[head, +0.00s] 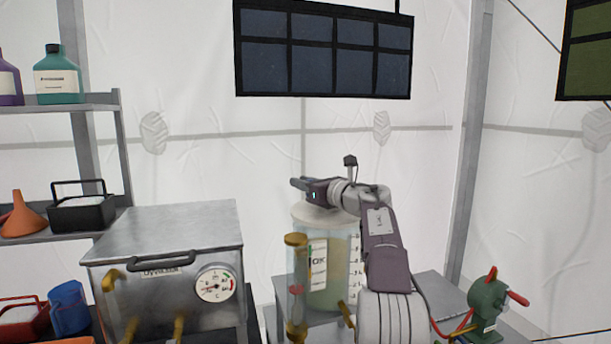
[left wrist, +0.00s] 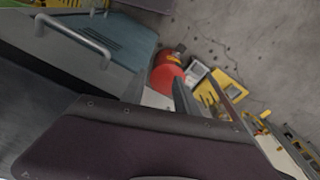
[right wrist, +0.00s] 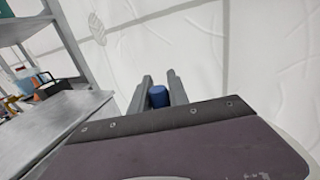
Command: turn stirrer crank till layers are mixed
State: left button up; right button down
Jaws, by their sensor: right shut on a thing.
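A clear stirrer tank (head: 327,270) with a pale lid (head: 318,214) stands right of centre in the head view. Its contents look yellowish and green, partly hidden by labels and my right arm. My right gripper (head: 297,184) is above the lid, reaching left. In the right wrist view it is shut on a blue crank knob (right wrist: 158,97), which sits between the two fingers. The crank's arm is hidden. My left gripper (left wrist: 172,95) is out of the head view; in its wrist view a grey finger points toward the floor, and its opening is unclear.
A metal box with a dial (head: 215,284) stands left of the tank. A brass-capped clear tube (head: 296,270) is at the tank's front. A green hand pump (head: 487,300) is at right. A red canister (left wrist: 166,74) and yellow items lie below my left gripper.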

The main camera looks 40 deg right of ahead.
jog(key=p, duration=0.1)
jog(key=y+p, duration=0.1)
jog(key=p, duration=0.1)
jog(key=shift+s+a+r+n, duration=0.15)
jog(key=shift+s+a+n, duration=0.1)
jog(key=shift+n, duration=0.15)
pick_arm(q)
notch_tip(320, 180, up, 6)
jog(key=shift+f+p, duration=0.25)
jog(key=shift+p, duration=0.3)
pick_arm(e)
jog(key=shift+y, duration=0.3)
jog(key=shift+f, duration=0.2)
jog(key=c, duration=1.3)
grip_release()
pick_arm(q)
jog(key=shift+f, duration=0.1)
pick_arm(e)
jog(key=shift+o, duration=0.2)
jog(key=shift+a, duration=0.1)
